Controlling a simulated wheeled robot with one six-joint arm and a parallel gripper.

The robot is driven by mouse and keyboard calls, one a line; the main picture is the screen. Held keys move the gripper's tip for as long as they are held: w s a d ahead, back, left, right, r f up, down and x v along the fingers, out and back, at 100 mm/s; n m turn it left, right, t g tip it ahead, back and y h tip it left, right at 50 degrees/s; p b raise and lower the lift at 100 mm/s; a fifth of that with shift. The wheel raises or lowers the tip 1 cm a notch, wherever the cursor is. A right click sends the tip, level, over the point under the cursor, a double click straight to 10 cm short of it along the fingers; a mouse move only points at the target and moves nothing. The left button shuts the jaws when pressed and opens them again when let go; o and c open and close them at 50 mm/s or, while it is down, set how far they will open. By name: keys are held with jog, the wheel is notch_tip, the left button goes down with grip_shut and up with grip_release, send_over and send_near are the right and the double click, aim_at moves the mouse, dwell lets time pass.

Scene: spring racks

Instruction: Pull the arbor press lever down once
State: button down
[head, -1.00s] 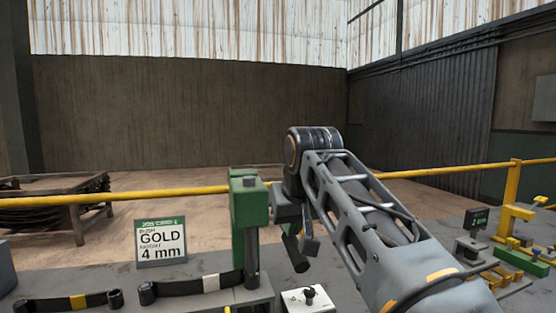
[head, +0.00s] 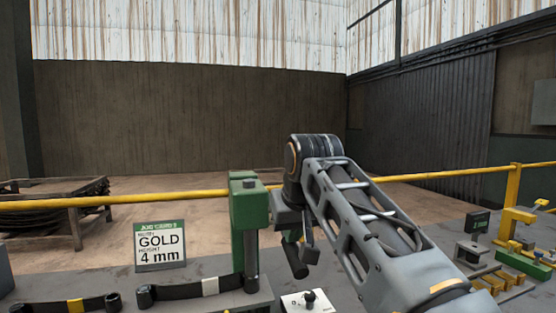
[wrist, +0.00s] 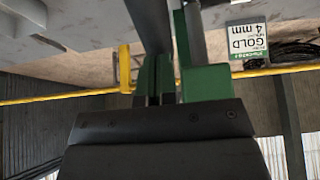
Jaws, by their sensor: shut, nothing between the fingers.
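The green arbor press (head: 248,208) stands on the bench left of my arm, upright, with a dark ram below its head. Its lever shows as a dark rod with a black grip (head: 295,260), sloping down to the right of the press. My gripper (head: 307,246) is shut and empty, close beside the lever's grip; my wrist partly hides the lever, and I cannot tell whether they touch. In the wrist view the picture is upside down; the green press (wrist: 206,82) is just beyond my gripper's dark body, and a dark bar (wrist: 150,22) crosses above.
A job card (head: 160,246) reading GOLD 4 mm stands left of the press. Leaf springs (head: 190,288) lie in front of it. A white box with a black knob (head: 308,300) is at the front. A yellow rail (head: 120,201) runs behind. Yellow and green fixtures (head: 515,225) stand right.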

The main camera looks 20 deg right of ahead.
jog(key=shift+f, duration=0.3)
jog(key=r+p, duration=0.2)
jog(key=w+r+p, duration=0.1)
jog(key=r+p, duration=0.1)
jog(key=w+r+p, duration=0.1)
jog(key=r+p, duration=0.1)
jog(key=p, duration=0.1)
jog(key=shift+w+r, duration=0.1)
jog(key=s+r, duration=0.4)
jog(key=s, duration=0.8)
dwell(0.5)
dwell(0.5)
